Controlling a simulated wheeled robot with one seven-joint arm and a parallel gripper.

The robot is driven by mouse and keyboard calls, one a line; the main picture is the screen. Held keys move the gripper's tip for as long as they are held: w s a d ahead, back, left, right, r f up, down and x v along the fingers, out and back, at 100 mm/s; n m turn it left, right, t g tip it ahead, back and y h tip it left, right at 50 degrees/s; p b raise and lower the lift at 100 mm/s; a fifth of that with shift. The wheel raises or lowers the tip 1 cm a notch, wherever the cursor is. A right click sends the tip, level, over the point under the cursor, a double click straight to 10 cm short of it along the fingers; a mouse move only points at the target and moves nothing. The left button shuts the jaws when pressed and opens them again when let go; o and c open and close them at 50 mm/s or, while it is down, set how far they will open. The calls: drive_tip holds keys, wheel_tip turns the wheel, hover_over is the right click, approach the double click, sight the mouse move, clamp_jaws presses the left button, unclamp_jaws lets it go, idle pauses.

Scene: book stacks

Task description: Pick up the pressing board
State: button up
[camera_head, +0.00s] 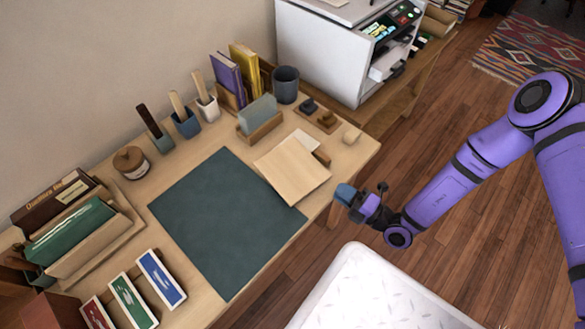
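A flat, light tan board (291,174), which looks like the pressing board, lies on the table and partly overlaps the right corner of the dark green mat (215,215). A pale sheet and a small brown piece show at its far edge. My gripper (345,195) is off the table's right edge, to the right of the board and apart from it. Its blue-grey tip points left toward the table. The fingers are too small to show whether they are open or shut, and I see no object held.
Brush holders (186,123), a grey cup (286,85), upright books (237,75) and a small holder (260,125) line the table's back. Colored boxes (130,300) stand front left. A white bin (375,295) stands below my arm.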

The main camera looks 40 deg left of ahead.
sight(328, 189)
drive_tip(key=shift+a+r, duration=0.15)
drive_tip(key=shift+a, duration=2.15)
drive_tip(key=shift+s, duration=0.1)
clamp_jaws()
